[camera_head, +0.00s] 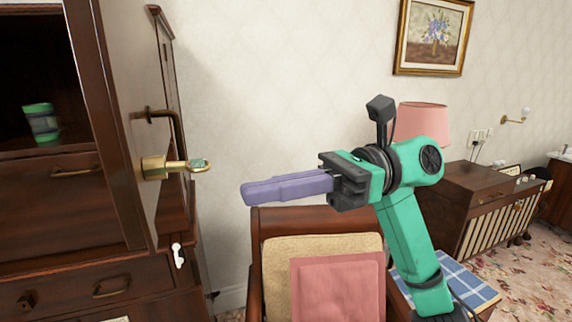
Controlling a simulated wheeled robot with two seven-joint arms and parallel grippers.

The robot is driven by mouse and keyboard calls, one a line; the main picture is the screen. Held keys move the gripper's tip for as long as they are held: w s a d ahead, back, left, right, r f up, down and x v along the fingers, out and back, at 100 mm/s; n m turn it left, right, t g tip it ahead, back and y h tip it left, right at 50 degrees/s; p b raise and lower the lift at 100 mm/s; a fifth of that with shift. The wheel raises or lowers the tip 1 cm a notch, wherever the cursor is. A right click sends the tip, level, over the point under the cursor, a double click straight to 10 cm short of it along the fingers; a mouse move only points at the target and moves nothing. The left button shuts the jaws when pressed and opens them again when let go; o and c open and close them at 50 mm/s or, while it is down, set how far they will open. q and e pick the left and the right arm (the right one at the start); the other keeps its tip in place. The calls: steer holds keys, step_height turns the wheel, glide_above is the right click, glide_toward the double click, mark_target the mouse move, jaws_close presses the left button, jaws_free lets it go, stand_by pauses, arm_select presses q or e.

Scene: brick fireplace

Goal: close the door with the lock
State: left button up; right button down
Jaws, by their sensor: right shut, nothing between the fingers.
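A dark wooden cabinet (45,215) stands at the left. Its door (108,120) is swung open and seen nearly edge-on. A brass lock (155,168) sticks out of the door to the right, below a dark bent handle (178,128). My right gripper (248,194) is shut and empty, its purple fingers pointing left towards the lock. In the picture a gap separates the fingertips from the lock, and nothing is touched. My left gripper does not show.
A green and dark can (42,122) stands on the cabinet shelf. A wooden chair with a pink cushion (338,290) is below my right gripper. A pink lamp (424,122) and a wooden sideboard (470,190) are at the right. Bare wall lies between door and gripper.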

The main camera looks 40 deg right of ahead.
mark_target(148, 213)
steer(key=p+x, duration=0.1)
steer(key=x, duration=0.1)
steer(key=p+x, duration=0.1)
steer(key=x, duration=0.2)
steer(key=p+x, duration=0.1)
steer(key=x, duration=0.1)
steer(key=shift+s+a+r+p, duration=0.15)
steer(key=shift+a+r+p, duration=0.2)
steer(key=shift+r+p, duration=0.05)
steer(key=shift+a+f, duration=0.25)
steer(key=shift+a, duration=0.15)
steer(key=shift+f, duration=0.1)
